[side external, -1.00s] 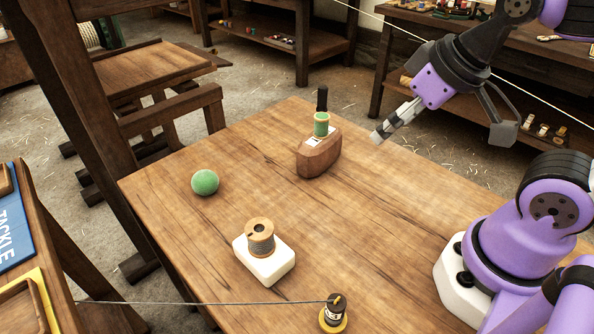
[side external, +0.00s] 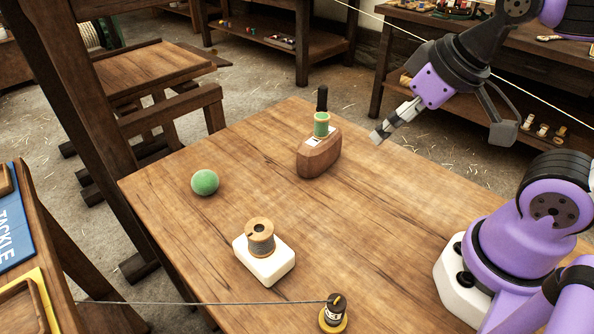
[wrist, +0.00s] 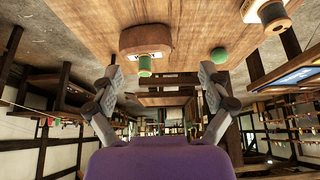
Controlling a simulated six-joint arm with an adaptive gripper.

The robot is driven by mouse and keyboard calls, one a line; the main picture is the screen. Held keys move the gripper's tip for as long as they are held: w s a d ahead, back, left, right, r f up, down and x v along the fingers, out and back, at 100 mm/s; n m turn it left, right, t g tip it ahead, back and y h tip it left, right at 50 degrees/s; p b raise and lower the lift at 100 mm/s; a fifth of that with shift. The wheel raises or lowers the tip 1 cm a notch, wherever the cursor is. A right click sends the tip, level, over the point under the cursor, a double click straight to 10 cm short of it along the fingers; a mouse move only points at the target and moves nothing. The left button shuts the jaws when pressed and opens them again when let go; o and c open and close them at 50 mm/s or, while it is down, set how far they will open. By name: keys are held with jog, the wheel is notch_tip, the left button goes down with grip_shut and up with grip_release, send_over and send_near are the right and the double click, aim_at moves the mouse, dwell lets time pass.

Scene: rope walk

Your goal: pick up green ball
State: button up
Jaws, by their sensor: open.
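The green ball (side external: 205,182) rests on the wooden table toward its far left side, apart from everything else. It also shows in the wrist view (wrist: 219,55), above and just right of my right finger's tip. My gripper (side external: 384,134) is in the air over the table's far right part, well to the right of the ball. In the wrist view its two fingers (wrist: 160,76) are spread wide with nothing held between them.
A brown wooden block (side external: 319,155) with a green spool (side external: 321,124) stands between my gripper and the ball. A white block (side external: 265,265) with a thread spool (side external: 260,237) stands nearer. Bare table (side external: 380,220) lies between.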

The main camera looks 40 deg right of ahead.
dwell(0.3)
jog(key=m+t+y, duration=0.3)
jog(key=m+y, duration=0.4)
jog(key=m, duration=1.3)
send_near(215, 180)
jog(key=m, duration=0.3)
jog(key=f+m+t, duration=0.1)
jog(key=m, duration=0.2)
jog(key=f+m+t, duration=0.1)
jog(key=m, duration=0.2)
jog(key=shift+w+a+f+y, duration=0.2)
jog(key=shift+w+a+y, duration=0.2)
jog(key=shift+m, duration=0.3)
jog(key=x, duration=1)
jog(key=shift+a, duration=0.15)
jog(key=c, duration=1.2)
